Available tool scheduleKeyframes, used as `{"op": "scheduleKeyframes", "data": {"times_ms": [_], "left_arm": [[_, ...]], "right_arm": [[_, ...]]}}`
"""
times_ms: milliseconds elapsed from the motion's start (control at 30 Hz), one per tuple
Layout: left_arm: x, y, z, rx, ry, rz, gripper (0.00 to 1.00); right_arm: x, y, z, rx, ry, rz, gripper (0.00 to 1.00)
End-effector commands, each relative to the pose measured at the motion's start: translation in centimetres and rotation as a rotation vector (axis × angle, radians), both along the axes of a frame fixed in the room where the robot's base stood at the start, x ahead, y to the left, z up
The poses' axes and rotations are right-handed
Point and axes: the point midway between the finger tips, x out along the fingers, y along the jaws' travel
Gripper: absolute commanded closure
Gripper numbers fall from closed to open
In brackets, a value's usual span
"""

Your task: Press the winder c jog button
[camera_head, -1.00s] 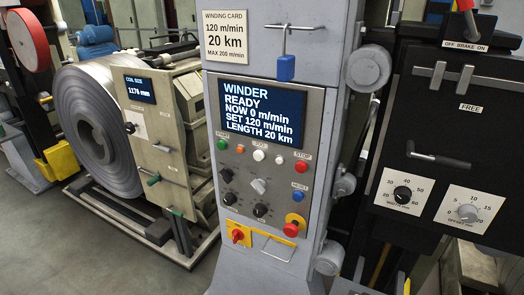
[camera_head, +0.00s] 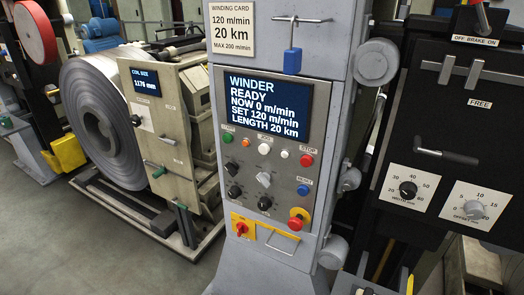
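The winder control panel (camera_head: 244,207) faces me on a grey column. Its screen (camera_head: 267,105) reads WINDER, READY, NOW 0 m/min, SET 120 m/min, LENGTH 20 km. Below the screen is a row of buttons: a green button (camera_head: 228,136), a small orange one (camera_head: 246,142), a white button (camera_head: 264,149), a smaller white one (camera_head: 285,154) and a red STOP button (camera_head: 307,160). A small label above the larger white button seems to read JOG, but it is too small to be certain. Neither of my grippers is in view.
Lower on the panel are black knobs (camera_head: 235,191), a blue button (camera_head: 304,190), a red emergency stop (camera_head: 296,222) and a red-yellow switch (camera_head: 241,228). A steel coil (camera_head: 85,120) stands left. A black brake panel (camera_head: 455,130) is right. A blue-handled lever (camera_head: 292,61) hangs above.

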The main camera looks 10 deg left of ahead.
Motion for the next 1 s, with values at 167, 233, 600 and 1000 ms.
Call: {"op": "scheduleKeyframes", "data": {"times_ms": [167, 233, 600, 1000], "left_arm": [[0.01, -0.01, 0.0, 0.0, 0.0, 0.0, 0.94], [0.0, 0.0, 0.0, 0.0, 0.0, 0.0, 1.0], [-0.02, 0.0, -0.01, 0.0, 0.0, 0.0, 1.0], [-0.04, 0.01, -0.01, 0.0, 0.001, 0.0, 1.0]], "right_arm": [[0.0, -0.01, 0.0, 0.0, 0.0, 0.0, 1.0], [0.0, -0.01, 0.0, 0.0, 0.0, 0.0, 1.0], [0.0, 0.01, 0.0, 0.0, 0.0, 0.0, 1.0], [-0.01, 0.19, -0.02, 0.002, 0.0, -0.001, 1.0]]}}
